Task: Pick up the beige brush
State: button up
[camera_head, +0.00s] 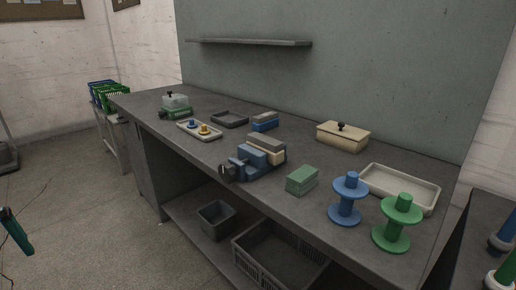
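A block with a beige lower part and a grey top, which looks like the beige brush (277,156), is at the middle of the grey workbench (225,160). It lies right behind the blue vise (251,158); I cannot tell whether it touches the vise or rests on it. A similar block with a blue lower part and grey top (265,121) lies farther back. I cannot make out my gripper in this view.
A beige lidded box (342,137), an empty cream tray (432,205), a green block (302,180), a blue spool (347,198) and a green spool (397,222) stand to the right. A wall shelf (250,42) hangs above. A teal and black part (17,233), unclear, shows at the left edge.

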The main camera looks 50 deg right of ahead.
aim_at(273, 149)
jog(key=l+z, duration=0.1)
jog(key=z, duration=0.3)
jog(key=i+l+z, duration=0.1)
jog(key=z, duration=0.25)
jog(key=i+l+z, duration=0.1)
jog(key=z, duration=0.7)
jog(key=i+l, duration=0.05)
jog(key=i, duration=0.05)
